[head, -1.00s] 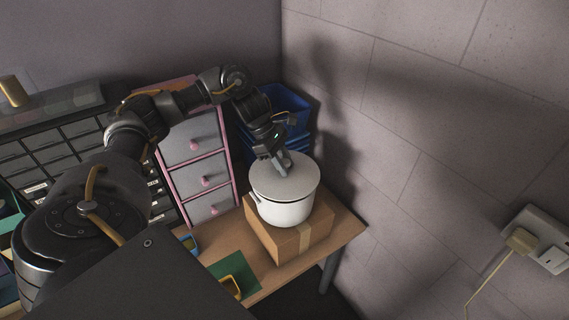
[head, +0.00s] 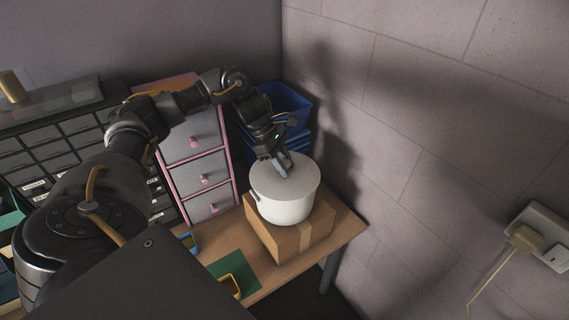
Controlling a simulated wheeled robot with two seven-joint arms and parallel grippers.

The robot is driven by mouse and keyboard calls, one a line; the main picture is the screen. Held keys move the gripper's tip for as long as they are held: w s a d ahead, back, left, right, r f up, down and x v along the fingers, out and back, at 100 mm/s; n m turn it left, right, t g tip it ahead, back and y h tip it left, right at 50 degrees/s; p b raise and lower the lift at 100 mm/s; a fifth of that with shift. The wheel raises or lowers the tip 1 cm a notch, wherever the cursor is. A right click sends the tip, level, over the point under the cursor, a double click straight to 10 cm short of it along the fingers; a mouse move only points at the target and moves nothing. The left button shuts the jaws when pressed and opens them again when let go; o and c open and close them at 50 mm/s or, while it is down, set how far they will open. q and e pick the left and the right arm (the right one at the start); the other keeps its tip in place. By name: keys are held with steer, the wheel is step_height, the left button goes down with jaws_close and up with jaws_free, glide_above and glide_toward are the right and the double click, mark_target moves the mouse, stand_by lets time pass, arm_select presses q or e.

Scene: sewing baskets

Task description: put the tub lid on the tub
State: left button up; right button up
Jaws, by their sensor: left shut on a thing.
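The white tub (head: 284,208) stands upright on a cardboard box at the back right of the table. The round grey tub lid (head: 300,179) lies over the tub's mouth and looks about level with its rim. I cannot tell whether it is fully seated all round. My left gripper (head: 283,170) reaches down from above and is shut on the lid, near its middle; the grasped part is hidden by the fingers. My right gripper is not in view.
The cardboard box (head: 288,244) rests on the wooden table (head: 343,230). Blue stacked bins (head: 291,103) and a pink-edged drawer unit (head: 204,177) stand close behind. A green mat (head: 232,271) lies in front. The wall is close on the right.

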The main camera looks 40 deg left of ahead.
arm_select(q)
steer(key=shift+f, duration=0.15)
steer(key=o, duration=1.1)
steer(key=shift+o, duration=0.2)
steer(key=p+v, duration=0.1)
steer(key=v, duration=1)
steer(key=shift+d, duration=0.15)
